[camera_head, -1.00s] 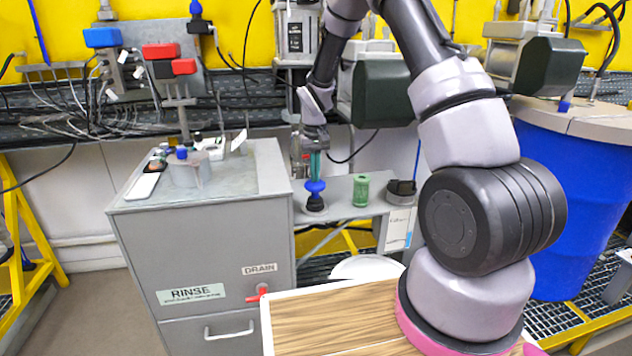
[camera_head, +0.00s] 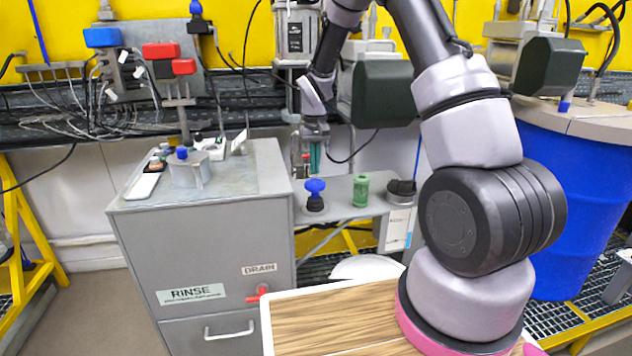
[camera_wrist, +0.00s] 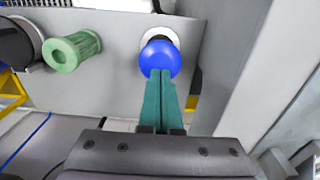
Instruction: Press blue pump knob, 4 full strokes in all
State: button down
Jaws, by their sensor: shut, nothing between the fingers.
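The blue pump knob (camera_head: 315,185) stands upright on a black base on the grey shelf, right of the rinse cabinet. In the wrist view the round blue knob (camera_wrist: 160,57) shows just past my fingertips. My gripper (camera_head: 314,171) is above the knob, with its green fingers pointing down. A small gap seems to show between the fingertips and the knob top in the head view. The two fingers (camera_wrist: 161,73) are shut together with nothing between them. In the wrist view they overlap the knob's near edge.
A green ribbed cylinder (camera_head: 361,190) and a dark round container (camera_head: 402,190) stand right of the knob on the shelf (camera_head: 338,191). The grey rinse cabinet (camera_head: 205,240) is close on the left. A blue drum (camera_head: 575,200) stands far right.

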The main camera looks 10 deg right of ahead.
notch_tip(320, 180, up, 4)
jog(key=shift+r, duration=0.5)
jog(key=s+d+r+m+t+y, duration=0.1)
jog(key=s+d+r+t, duration=0.1)
jog(key=s+r, duration=0.55)
jog(key=s+d+r+m+t, duration=0.15)
jog(key=s+r, duration=0.25)
jog(key=r, duration=0.7)
jog(key=s+d+r+m+t, duration=0.1)
jog(key=s+r+t, duration=0.1)
jog(key=s, duration=0.7)
jog(key=s+d+r+t+y, duration=0.1)
jog(key=s+r, duration=0.4)
jog(key=s, duration=0.4)
jog(key=shift+s+d+r+m+t, duration=0.15)
jog(key=shift+s+m+t, duration=0.15)
jog(key=shift+m+t, duration=0.05)
